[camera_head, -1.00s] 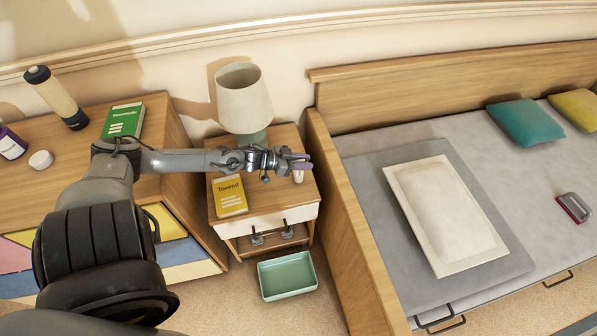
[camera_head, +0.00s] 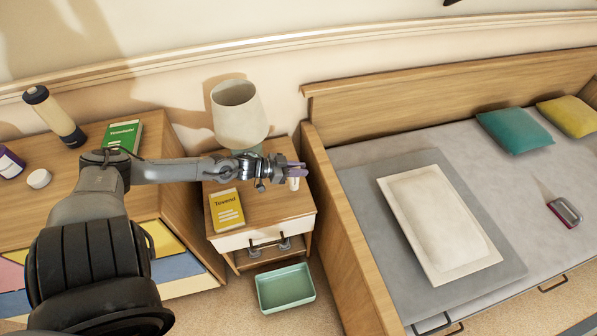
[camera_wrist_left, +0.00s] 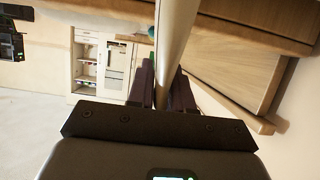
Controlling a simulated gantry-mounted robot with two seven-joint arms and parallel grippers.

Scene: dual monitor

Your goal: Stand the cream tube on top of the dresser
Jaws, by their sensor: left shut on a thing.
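My left gripper (camera_head: 294,171) is over the right part of the nightstand, shut on the pale cream tube (camera_head: 293,183). In the head view only a short white part of the tube shows below the fingers. In the left wrist view the tube (camera_wrist_left: 174,45) runs up the picture between the two dark fingers (camera_wrist_left: 166,88). I cannot tell whether it touches the nightstand top. The wooden dresser (camera_head: 80,180) stands at the left, partly hidden behind my left arm. My right gripper is not in view.
The dresser holds a tall bottle (camera_head: 58,118), purple jar (camera_head: 8,162), small white jar (camera_head: 39,178) and green book (camera_head: 122,135). A lamp (camera_head: 239,112) and yellow book (camera_head: 227,210) are on the nightstand (camera_head: 275,208). A green bin (camera_head: 286,288) stands below. The bed is right.

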